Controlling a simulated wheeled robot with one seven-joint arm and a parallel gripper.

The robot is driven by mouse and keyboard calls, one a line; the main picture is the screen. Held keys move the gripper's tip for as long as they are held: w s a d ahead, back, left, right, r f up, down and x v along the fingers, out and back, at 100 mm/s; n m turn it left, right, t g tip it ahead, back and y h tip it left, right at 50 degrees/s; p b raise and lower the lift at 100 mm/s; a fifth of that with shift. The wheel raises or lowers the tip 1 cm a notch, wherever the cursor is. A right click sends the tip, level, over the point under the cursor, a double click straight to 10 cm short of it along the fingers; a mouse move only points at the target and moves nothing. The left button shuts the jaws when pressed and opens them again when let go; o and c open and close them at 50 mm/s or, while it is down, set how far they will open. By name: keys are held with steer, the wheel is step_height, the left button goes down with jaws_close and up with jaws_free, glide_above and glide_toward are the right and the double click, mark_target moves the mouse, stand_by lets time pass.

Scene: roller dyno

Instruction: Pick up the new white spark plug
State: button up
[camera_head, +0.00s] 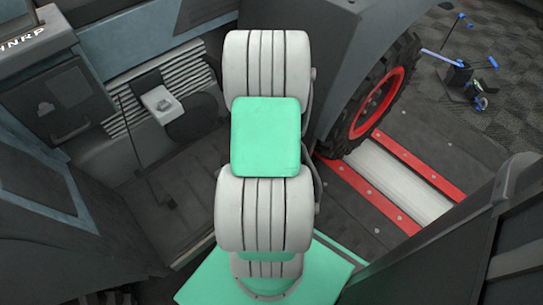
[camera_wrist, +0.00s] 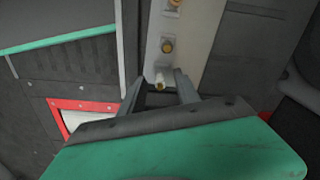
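In the wrist view, a small whitish cylinder with a yellowish end, which looks like the white spark plug (camera_wrist: 160,79), is at the lower end of a pale strip (camera_wrist: 190,55). My gripper (camera_wrist: 158,88) is open, its two dark fingers spread to the left and right of the plug. Gaps show between the plug and the fingers, and I see no contact. How far the plug is from the fingertips in depth is unclear. In the head view, my arm fills the middle, and neither my gripper nor the plug can be made out.
The head view shows a tyre with a red rim (camera_head: 378,103) beside a red-edged roller bed (camera_head: 400,185), a pale box (camera_head: 161,103) at left, and a stand with blue parts (camera_head: 460,75) at far right.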

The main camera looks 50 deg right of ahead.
steer(key=shift+r, duration=0.1)
jaws_close()
stand_by(0.5)
